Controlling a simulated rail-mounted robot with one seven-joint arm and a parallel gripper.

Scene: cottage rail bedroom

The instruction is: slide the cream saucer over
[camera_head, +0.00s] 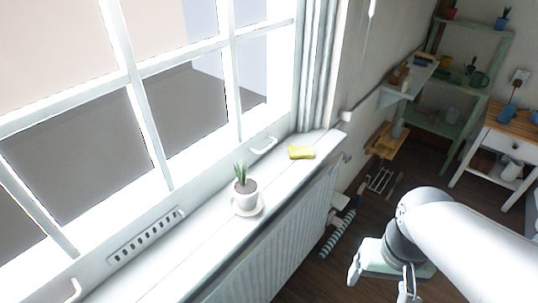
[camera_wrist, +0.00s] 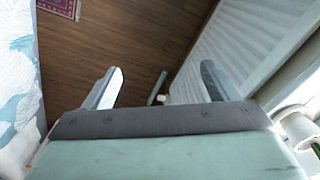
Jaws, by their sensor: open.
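The cream saucer (camera_head: 259,210) lies on the white window sill (camera_head: 205,247). A small white pot (camera_head: 245,199) with a spiky green plant stands upright on the saucer and hides most of it. My gripper (camera_head: 382,288) is at the lower right of the head view, out in the room, away from the sill and apart from the saucer. In the wrist view my gripper (camera_wrist: 162,88) has its two fingers spread with nothing between them. A pale rounded thing at that view's right edge may be the pot or saucer; I cannot tell.
A yellow sponge (camera_head: 301,152) lies farther along the sill. A white radiator (camera_head: 283,243) hangs below it. A striped roll (camera_head: 338,233) leans near the radiator. Green shelves (camera_head: 452,122) and a white table (camera_head: 508,142) stand at the back right. A bed cover (camera_wrist: 18,70) shows at left.

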